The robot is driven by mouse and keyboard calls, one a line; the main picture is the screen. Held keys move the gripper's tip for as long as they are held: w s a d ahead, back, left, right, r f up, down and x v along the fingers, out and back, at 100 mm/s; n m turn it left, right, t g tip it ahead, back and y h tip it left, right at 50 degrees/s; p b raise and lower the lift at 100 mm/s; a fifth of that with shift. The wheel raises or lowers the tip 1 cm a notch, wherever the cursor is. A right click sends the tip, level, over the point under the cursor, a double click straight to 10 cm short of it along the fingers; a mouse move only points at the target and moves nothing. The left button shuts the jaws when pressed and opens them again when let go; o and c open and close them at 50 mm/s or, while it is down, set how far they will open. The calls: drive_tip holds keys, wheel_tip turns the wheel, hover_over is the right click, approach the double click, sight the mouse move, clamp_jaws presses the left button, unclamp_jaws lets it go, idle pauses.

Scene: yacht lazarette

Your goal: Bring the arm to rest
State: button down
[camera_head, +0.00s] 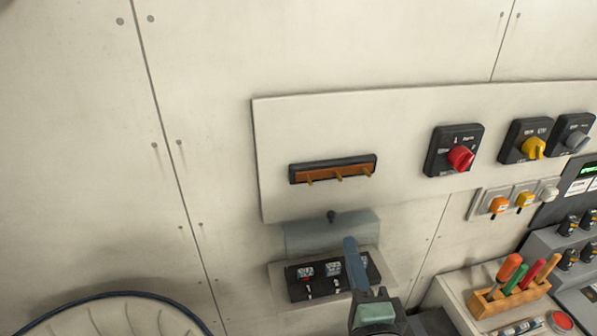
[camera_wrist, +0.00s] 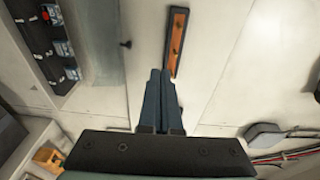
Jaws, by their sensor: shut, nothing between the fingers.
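My gripper (camera_head: 350,243) is in the lower middle of the head view, in front of a breaker box (camera_head: 293,292) on the wall. In the wrist view my gripper (camera_wrist: 160,72) has its two blue-grey fingers together, with nothing between them. The fingers point toward the wall, and their tips appear close to the lower end of a wooden hook rail (camera_wrist: 177,42). I cannot tell the exact gap to the wall. My arm covers part of the breaker box in the head view.
A clear cover (camera_head: 310,240) sits above the breaker box. Rotary switches, one with a red knob (camera_head: 461,158), line the panel at right. A wooden rack (camera_head: 508,297) holds several coloured-handled tools. A round, dark-rimmed item (camera_head: 110,318) is at lower left. The left wall is bare.

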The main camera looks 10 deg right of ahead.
drive_tip(key=a+r+n+t+b, duration=0.1)
drive_tip(key=a+r+n+t, duration=0.1)
drive_tip(key=a+r+n, duration=0.3)
drive_tip(key=w+r+n+t+y+b, duration=0.1)
drive_tip(key=r+n, duration=0.1)
drive_tip(key=r, duration=0.5)
drive_tip(key=a+r+n+t+b, duration=0.2)
drive_tip(key=a+r+n, duration=0.15)
drive_tip(key=r, duration=0.25)
drive_tip(key=s+a+r+n+t+b, duration=0.1)
drive_tip(key=s+a+r+n+t, duration=0.1)
drive_tip(key=r, duration=0.5)
drive_tip(key=s+a+r+n+t+y+b, duration=0.1)
drive_tip(key=s+a+r+n+t, duration=0.2)
drive_tip(key=s+r+n, duration=0.3)
wheel_tip(320, 180, up, 2)
drive_tip(key=shift+s+a+r+n, duration=0.2)
drive_tip(key=shift+s+a+n, duration=0.05)
drive_tip(key=shift+a+n, duration=0.15)
